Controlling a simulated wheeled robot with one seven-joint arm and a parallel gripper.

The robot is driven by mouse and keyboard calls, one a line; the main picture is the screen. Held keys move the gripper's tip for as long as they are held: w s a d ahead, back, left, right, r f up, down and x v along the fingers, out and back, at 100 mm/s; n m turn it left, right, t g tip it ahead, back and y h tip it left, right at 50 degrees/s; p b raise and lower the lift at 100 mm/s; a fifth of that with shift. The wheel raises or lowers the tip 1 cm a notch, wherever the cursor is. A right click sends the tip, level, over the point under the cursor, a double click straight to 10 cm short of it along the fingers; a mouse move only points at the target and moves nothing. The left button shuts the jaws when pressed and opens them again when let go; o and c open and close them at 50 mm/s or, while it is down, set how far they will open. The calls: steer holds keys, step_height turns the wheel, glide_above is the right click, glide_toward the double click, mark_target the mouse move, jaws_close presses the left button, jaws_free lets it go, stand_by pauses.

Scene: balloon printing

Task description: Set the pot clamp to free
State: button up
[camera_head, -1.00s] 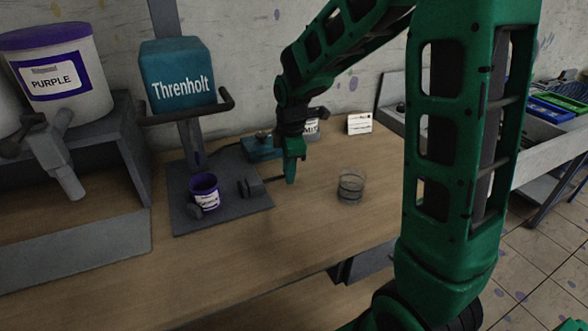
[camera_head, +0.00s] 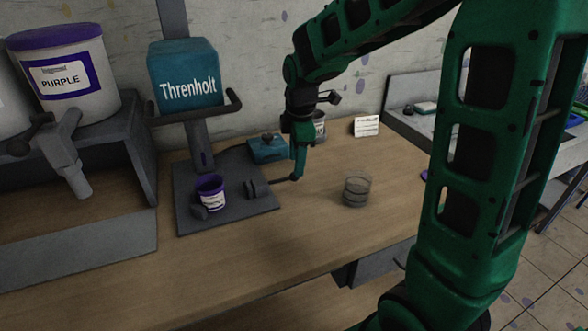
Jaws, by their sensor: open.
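The teal Threnholt press (camera_head: 188,82) stands on a dark base plate (camera_head: 230,222) at the left. A small purple pot (camera_head: 210,190) with a white label sits on that plate. The pot clamp shows as a dark jaw (camera_head: 252,188) right of the pot and another jaw (camera_head: 199,212) at its front left. A thin dark lever (camera_head: 280,181) runs right from the right jaw. The right jaw stands apart from the pot. My green gripper (camera_head: 298,176) points down at the lever's far end, open. I cannot tell whether its fingers touch or straddle the lever.
A clear glass (camera_head: 356,190) stands right of my gripper. A teal box (camera_head: 268,149) and a grey pot (camera_head: 319,125) are behind it. A white card (camera_head: 366,126) stands at the back. The table front is clear.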

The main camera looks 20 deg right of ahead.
step_height(320, 180, up, 6)
steer(key=s, duration=0.1)
steer(key=shift+a, duration=0.1)
stand_by(0.4)
steer(key=s+d+f+m, duration=0.1)
steer(key=s+d+m, duration=0.2)
steer(key=s+m, duration=0.4)
steer(key=s+d+f+m+g, duration=0.1)
steer(key=s+d+f+m, duration=0.1)
steer(key=s+d+m, duration=0.2)
steer(key=s+d+f+m+g, duration=0.1)
steer(key=s+d+m, duration=0.3)
steer(key=s+m, duration=0.6)
steer(key=s, duration=0.8)
steer(key=shift+s+d+f+m+y, duration=0.2)
steer(key=shift+f+m+y, duration=0.1)
steer(key=shift+m, duration=0.1)
steer(key=shift+w+f, duration=0.25)
steer(key=shift+w, duration=0.4)
